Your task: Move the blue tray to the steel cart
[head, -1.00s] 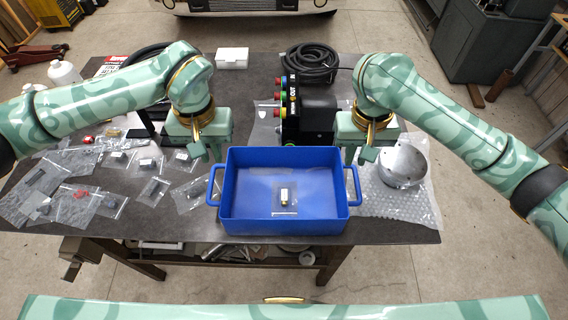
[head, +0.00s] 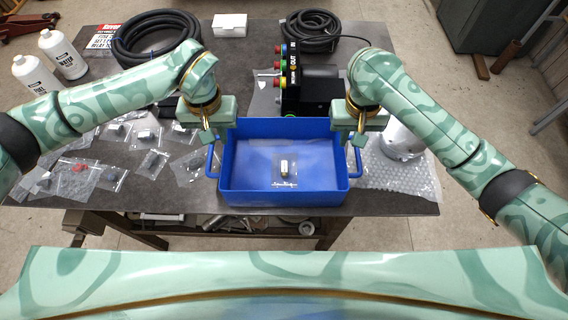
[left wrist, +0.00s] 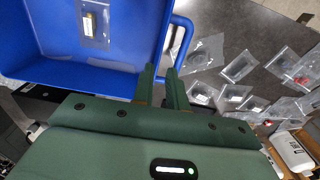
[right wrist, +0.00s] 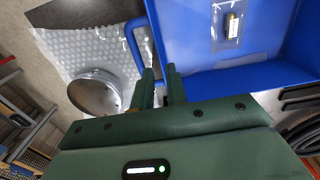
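The blue tray (head: 240,198) lies on the dark workbench near its front edge, with a small bagged part (head: 284,169) inside it. It has a handle on its left and right sides. My left gripper (head: 208,143) is at the left handle, fingers apart and pointing down; in the left wrist view (left wrist: 160,82) the handle's end runs close to the fingertips. My right gripper (head: 357,143) is at the right handle in the same way; the right wrist view (right wrist: 160,80) shows a gap between its fingers beside the tray wall. I see no steel cart.
A black box with coloured buttons (head: 312,93) stands behind the tray. A round metal part (head: 401,141) on bubble wrap (head: 410,187) lies right of it. Several bagged parts (head: 108,178) lie left. Black hoses (head: 155,38) and white bottles (head: 62,55) are further back.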

